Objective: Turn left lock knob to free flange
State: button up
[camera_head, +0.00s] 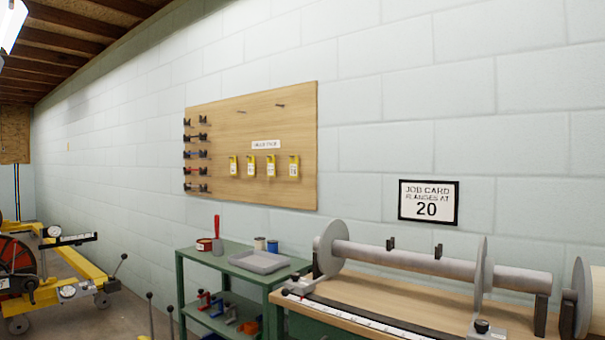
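A grey beam (395,258) lies along a wooden bench at the right. Its left flange (328,252) is a round grey disc near the beam's left end. A second flange (480,285) stands farther right along the beam. A small silver fitting with dark and red parts (299,285) sits below the left flange. A black knob (482,326) on a pale block sits below the second flange. I cannot tell for certain which part is the left lock knob. My gripper is not in view.
A ruled strip (380,318) runs along the bench (375,291). A green cart (228,248) with a grey tray (259,261) stands left of it. A yellow-framed machine (88,267) is at far left. A wall sign (428,201) reads "JOB CARD FLANGES AT 20".

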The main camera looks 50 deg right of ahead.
aim_at(295, 277)
jog(key=z, duration=1.25)
